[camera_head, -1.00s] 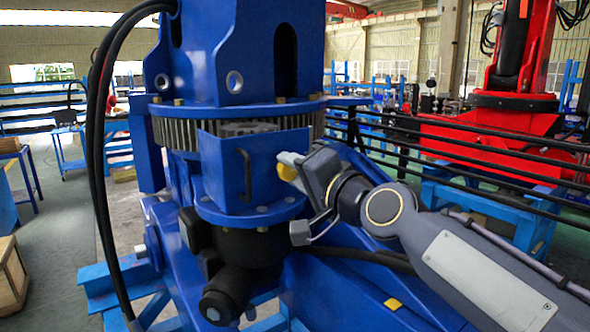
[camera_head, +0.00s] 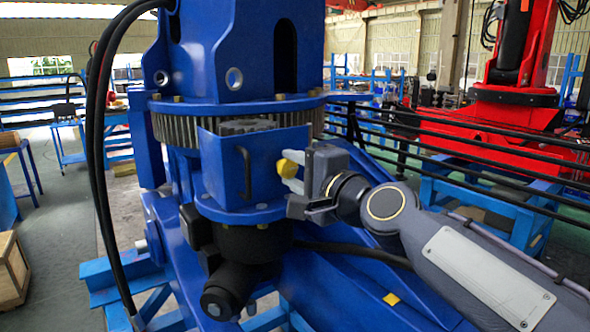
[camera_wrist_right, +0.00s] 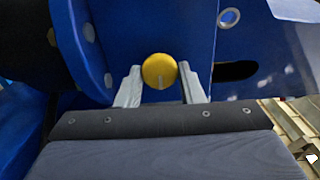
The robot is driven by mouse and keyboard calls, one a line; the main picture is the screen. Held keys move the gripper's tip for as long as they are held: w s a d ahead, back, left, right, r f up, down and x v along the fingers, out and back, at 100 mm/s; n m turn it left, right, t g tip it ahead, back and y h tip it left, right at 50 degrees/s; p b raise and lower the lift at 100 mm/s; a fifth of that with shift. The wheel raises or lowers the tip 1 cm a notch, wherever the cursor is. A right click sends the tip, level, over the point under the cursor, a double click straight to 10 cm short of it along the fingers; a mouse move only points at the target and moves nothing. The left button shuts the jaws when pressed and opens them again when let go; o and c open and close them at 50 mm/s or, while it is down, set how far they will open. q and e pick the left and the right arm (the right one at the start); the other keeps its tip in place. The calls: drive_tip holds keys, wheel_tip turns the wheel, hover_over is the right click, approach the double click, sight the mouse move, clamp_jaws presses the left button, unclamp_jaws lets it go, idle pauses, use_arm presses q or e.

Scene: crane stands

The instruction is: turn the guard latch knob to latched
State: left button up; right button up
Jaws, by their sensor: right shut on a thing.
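The yellow guard latch knob (camera_head: 287,168) is on the right side of the blue guard box (camera_head: 222,172), which has a black handle (camera_head: 246,174) on its front. My right gripper (camera_head: 293,174) reaches in from the right and is shut on the knob. In the right wrist view, the round yellow knob (camera_wrist_right: 159,71) sits between the two pale fingers of the gripper (camera_wrist_right: 160,80). A short pale line on the knob's face points down in that view. The fingers partly hide the knob's sides. My left gripper is not in view.
A toothed ring (camera_head: 180,132) runs around the blue crane column just above the guard. Black hoses (camera_head: 97,170) hang at the left. Dark rails (camera_head: 470,160) and a red crane (camera_head: 500,110) stand behind my right arm. A wooden crate (camera_head: 10,270) is at lower left.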

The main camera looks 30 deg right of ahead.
drive_tip(key=o, duration=0.9)
drive_tip(key=shift+o, duration=0.2)
drive_tip(key=s+b, duration=0.1)
drive_tip(key=s, duration=0.6)
drive_tip(key=shift+s+d, duration=0.3)
drive_tip(key=shift+s, duration=0.1)
